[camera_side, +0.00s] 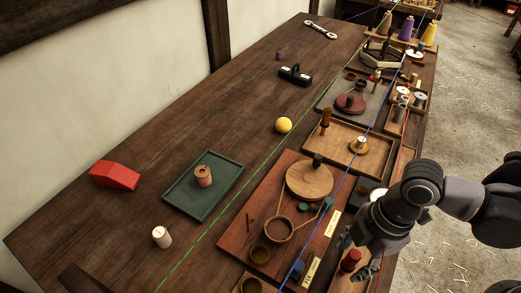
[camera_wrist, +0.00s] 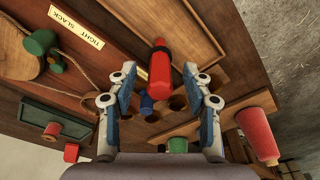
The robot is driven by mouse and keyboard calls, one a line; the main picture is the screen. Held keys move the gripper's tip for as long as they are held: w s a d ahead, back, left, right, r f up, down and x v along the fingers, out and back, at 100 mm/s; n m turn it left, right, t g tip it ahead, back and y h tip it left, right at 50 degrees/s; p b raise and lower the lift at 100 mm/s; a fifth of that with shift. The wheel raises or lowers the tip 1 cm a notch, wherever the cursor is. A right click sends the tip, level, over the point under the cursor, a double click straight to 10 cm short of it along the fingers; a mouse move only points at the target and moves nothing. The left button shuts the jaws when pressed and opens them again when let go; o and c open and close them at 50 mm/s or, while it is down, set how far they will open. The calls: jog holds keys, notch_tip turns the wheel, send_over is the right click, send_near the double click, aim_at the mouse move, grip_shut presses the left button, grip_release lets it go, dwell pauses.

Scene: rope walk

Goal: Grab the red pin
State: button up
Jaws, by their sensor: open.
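My gripper (camera_wrist: 160,86) is open, with one blue-padded finger on each side of the pin. Gaps show between the pin and both fingers.
A blue pin (camera_wrist: 146,103) and a green piece (camera_wrist: 178,145) are close by in the wrist view. A large red cone (camera_wrist: 258,134) stands to the right. A board with cord (camera_side: 250,215) lies left of my gripper, with green and blue lines stretched over the bench.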

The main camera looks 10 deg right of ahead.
grip_shut()
jog(key=shift+r, duration=0.2)
